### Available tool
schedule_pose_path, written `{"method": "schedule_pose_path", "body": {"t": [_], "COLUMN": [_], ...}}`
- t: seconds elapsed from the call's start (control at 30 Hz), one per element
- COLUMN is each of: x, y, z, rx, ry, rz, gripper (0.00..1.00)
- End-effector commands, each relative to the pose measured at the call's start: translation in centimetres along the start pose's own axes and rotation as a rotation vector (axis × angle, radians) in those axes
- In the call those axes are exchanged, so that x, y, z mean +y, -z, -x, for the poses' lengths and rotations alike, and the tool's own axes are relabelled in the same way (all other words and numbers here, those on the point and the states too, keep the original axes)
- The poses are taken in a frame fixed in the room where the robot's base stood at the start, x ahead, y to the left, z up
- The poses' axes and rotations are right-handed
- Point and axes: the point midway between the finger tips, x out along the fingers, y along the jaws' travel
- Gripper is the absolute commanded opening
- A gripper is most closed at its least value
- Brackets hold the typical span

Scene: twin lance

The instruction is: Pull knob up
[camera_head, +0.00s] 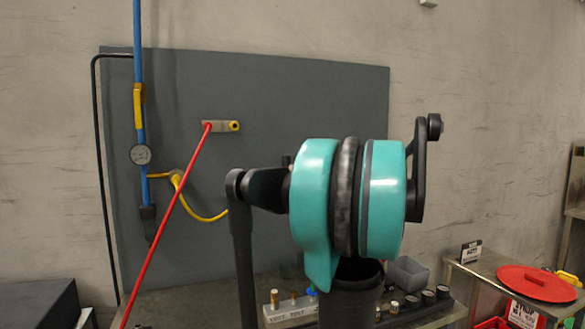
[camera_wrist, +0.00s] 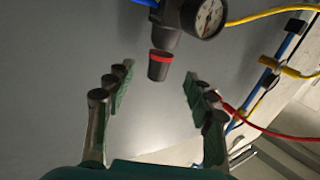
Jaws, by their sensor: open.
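The knob (camera_wrist: 160,65) is a short black cup shape with a red band near its top. In the wrist view it hangs just below a dark regulator body (camera_wrist: 172,18) with a round gauge (camera_wrist: 206,17). My gripper (camera_wrist: 158,72) is open and empty, with one finger left of the knob and one right. In the picture the knob lies between the two fingertips, with clear gaps on both sides. I cannot tell how far beyond the tips it is. In the head view my arm hides the knob and gripper.
A grey wall panel (camera_head: 270,90) carries a blue pipe (camera_head: 138,40), another gauge (camera_head: 140,155) and a yellow hose (camera_head: 200,215). A long red line (camera_head: 165,225) crosses in front. A bench with small fittings (camera_head: 292,307) and a grey bin (camera_head: 408,272) stands below.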

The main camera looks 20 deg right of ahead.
Motion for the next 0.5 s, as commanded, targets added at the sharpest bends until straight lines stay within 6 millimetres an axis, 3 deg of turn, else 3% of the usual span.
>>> {"method": "schedule_pose_path", "body": {"t": [0.2,0.5], "x": [0.1,0.0], "y": [0.0,0.0], "z": [3.1,3.8], "rx": [0.0,0.0], "ry": [-0.002,0.0], "rz": [0.0,0.0], "gripper": [0.54,0.54]}}
